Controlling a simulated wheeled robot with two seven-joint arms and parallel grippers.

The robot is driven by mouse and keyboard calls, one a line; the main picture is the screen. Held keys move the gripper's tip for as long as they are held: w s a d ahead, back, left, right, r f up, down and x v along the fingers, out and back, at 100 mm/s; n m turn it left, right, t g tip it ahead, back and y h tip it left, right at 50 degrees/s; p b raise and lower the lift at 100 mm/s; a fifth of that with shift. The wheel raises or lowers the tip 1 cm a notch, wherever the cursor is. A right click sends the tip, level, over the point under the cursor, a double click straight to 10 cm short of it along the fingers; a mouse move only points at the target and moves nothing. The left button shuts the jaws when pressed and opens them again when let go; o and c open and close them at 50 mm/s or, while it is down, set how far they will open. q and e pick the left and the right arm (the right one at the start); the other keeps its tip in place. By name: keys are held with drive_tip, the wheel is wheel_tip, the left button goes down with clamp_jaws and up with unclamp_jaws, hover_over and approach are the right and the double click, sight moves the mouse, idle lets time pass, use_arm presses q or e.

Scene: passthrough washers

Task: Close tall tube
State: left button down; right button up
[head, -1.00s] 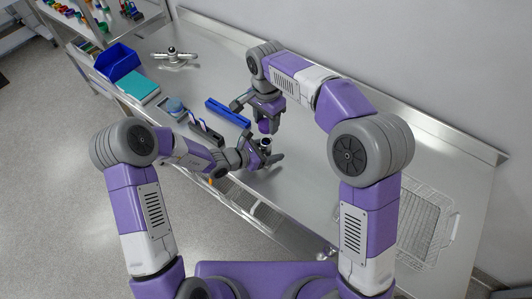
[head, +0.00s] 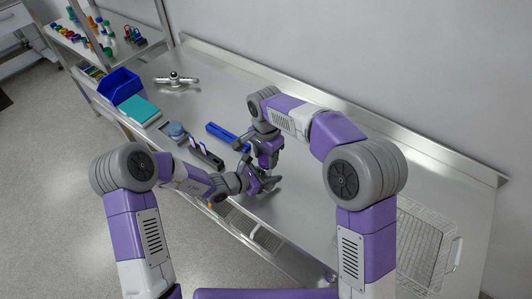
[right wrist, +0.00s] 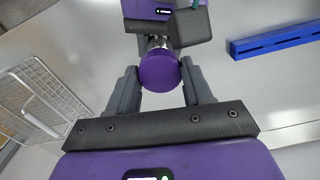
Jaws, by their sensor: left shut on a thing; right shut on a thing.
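A purple cap (right wrist: 159,74) sits between the two fingers of my right gripper (right wrist: 159,67) in the right wrist view. A shiny tube (right wrist: 157,43) shows just beyond the cap, in line with it, held in my left gripper (right wrist: 165,27). The cap covers the tube's end from this angle; I cannot tell whether it is fully seated. In the head view my right gripper (head: 268,168) is directly above my left gripper (head: 259,183), and the two nearly touch. The tube and cap are mostly hidden there.
A blue rail (head: 228,136) lies just behind the grippers on the steel bench (head: 330,220). A wire basket (head: 425,240) is at right.

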sight(264, 173)
drive_tip(key=shift+f, duration=0.15)
idle(0.4)
drive_tip(key=shift+f, duration=0.8)
drive_tip(key=shift+f, duration=0.6)
drive_tip(key=shift+m, duration=0.3)
drive_tip(key=m, duration=1.2)
drive_tip(key=shift+m, duration=0.4)
